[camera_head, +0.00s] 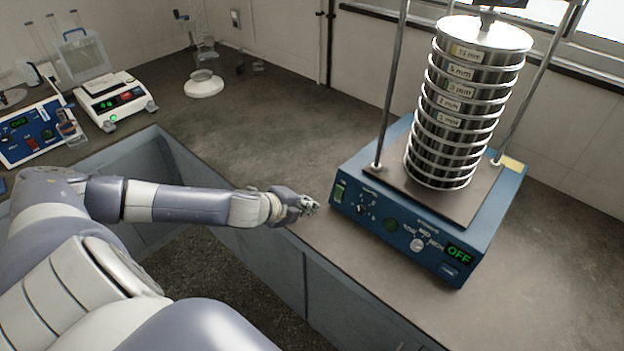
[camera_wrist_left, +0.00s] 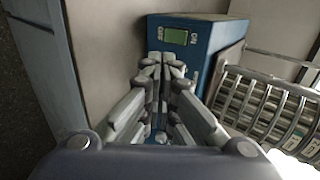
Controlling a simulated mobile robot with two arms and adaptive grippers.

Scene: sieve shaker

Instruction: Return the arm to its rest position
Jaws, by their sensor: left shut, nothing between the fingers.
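My left arm (camera_head: 180,203) reaches in from the left over the counter's front edge. My left gripper (camera_head: 306,205) is shut and empty, just left of the blue sieve shaker (camera_head: 470,268). In the left wrist view, the gripper fingers (camera_wrist_left: 163,75) are together in front of the blue shaker base (camera_wrist_left: 226,34), close to its green switch (camera_wrist_left: 176,36). I cannot tell whether they touch it. The shaker carries an upright stack of metal sieves (camera_head: 455,108) between two rods. Its display (camera_head: 458,252) reads OFF. My right gripper is not in view.
The grey counter (camera_head: 270,120) is clear between the shaker and the left-hand devices. A white balance (camera_head: 115,100), a blue panel device (camera_head: 32,132) and a stand with a white base (camera_head: 203,85) are at the left and back. A recessed corner (camera_head: 150,150) lies beyond my arm.

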